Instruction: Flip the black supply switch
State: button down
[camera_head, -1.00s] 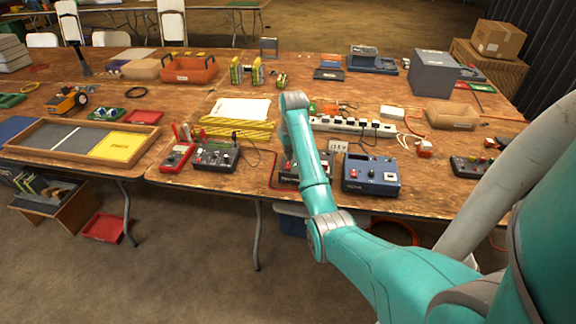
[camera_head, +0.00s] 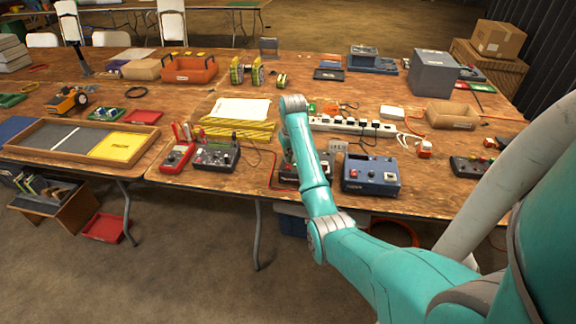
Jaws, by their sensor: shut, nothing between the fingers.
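A black supply box (camera_head: 289,181) sits near the front edge of the table, in the middle of the head view. My teal arm passes in front of it and covers much of its face and right side. Its switch cannot be made out. My wrist bends down behind the arm just above this box. My gripper is hidden behind my own arm, so its fingers and any contact with the switch cannot be seen.
A blue supply box (camera_head: 371,175) stands close on the right. A dark box with knobs (camera_head: 216,154) and a red meter (camera_head: 177,157) stand to the left. A white power strip (camera_head: 350,126) with plugs and cables lies behind. A small box (camera_head: 473,166) stands far right.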

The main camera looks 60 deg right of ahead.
jog(key=shift+f, duration=0.5)
dwell(0.3)
jog(key=shift+r, duration=3.5)
